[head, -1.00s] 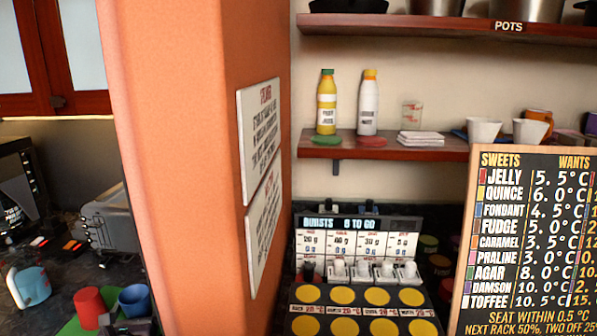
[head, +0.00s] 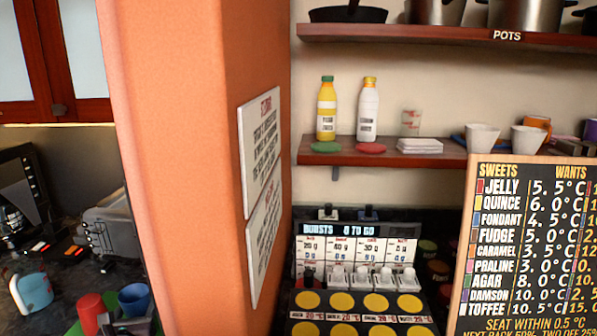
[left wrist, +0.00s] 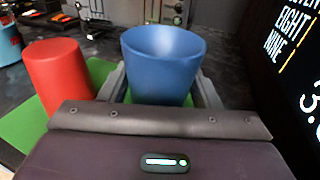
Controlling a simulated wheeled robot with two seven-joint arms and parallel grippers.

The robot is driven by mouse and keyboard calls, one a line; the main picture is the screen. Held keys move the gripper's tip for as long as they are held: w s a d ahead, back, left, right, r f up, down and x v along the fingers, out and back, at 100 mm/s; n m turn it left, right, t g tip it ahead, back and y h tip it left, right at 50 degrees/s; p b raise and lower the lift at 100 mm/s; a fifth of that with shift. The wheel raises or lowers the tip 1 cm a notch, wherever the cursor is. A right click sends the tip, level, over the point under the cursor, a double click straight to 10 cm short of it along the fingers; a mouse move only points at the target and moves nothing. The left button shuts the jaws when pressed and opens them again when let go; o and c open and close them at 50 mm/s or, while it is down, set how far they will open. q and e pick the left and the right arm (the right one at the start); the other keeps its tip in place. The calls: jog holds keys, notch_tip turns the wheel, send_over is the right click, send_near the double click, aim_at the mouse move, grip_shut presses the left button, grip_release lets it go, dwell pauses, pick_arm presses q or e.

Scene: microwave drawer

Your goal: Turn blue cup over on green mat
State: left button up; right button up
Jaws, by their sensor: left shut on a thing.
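The blue cup (head: 134,297) stands at the lower left of the head view, with its mouth up. In the left wrist view the blue cup (left wrist: 163,70) sits between the fingers of my left gripper (left wrist: 162,88), which is shut on it. In the head view my left gripper (head: 127,324) is a dark shape at the bottom edge, just below the cup. The green mat (head: 74,329) lies under the cups, mostly cut off. It also shows in the left wrist view (left wrist: 22,128). I cannot tell whether the blue cup touches the mat. My right gripper is not in view.
A red cup (head: 90,312), closed end up, stands left of the blue cup. A light-blue mug (head: 32,291) is farther left. An orange pillar (head: 185,170) rises just right of the cups. A grey appliance (head: 112,232) stands behind on the dark counter.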

pick_arm(q)
notch_tip(320, 180, up, 8)
jog(key=p, duration=0.5)
jog(key=shift+f+p, duration=0.15)
jog(key=shift+p, duration=0.25)
jog(key=m+y, duration=0.1)
jog(key=m, duration=0.4)
jog(key=shift+m, duration=0.3)
